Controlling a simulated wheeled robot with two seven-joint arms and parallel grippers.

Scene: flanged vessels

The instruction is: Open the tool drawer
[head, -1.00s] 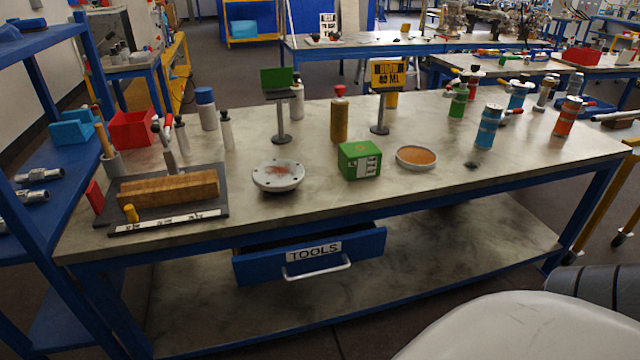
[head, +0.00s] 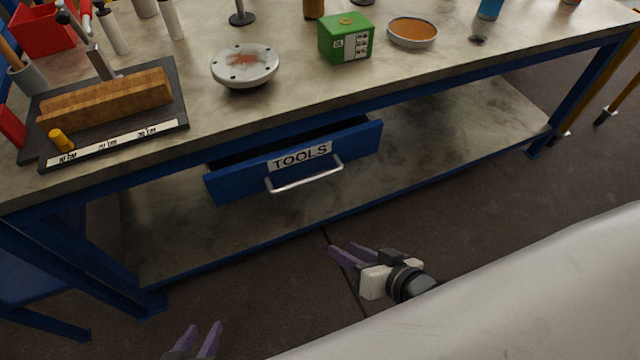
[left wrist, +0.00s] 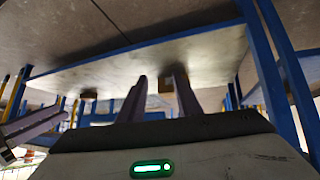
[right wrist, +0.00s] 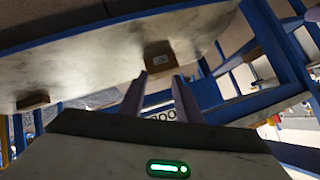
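The blue tool drawer (head: 235,183) hangs under the workbench top and stands partly pulled out, with a dark gap behind its front. It has a white TOOLS label (head: 300,156) and a silver bar handle (head: 305,178). My right gripper (head: 342,252) is open and empty, below and to the right of the handle in the head view, apart from it. My left gripper (head: 204,338) is open and empty at the bottom edge of the head view, apart from the drawer.
The workbench top (head: 200,110) carries a wooden block (head: 110,98) on a dark plate, a round flange (head: 244,66), a green box (head: 345,38) and a dish (head: 413,32). A lower shelf (head: 440,130) lies under the drawer. The floor in front is clear.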

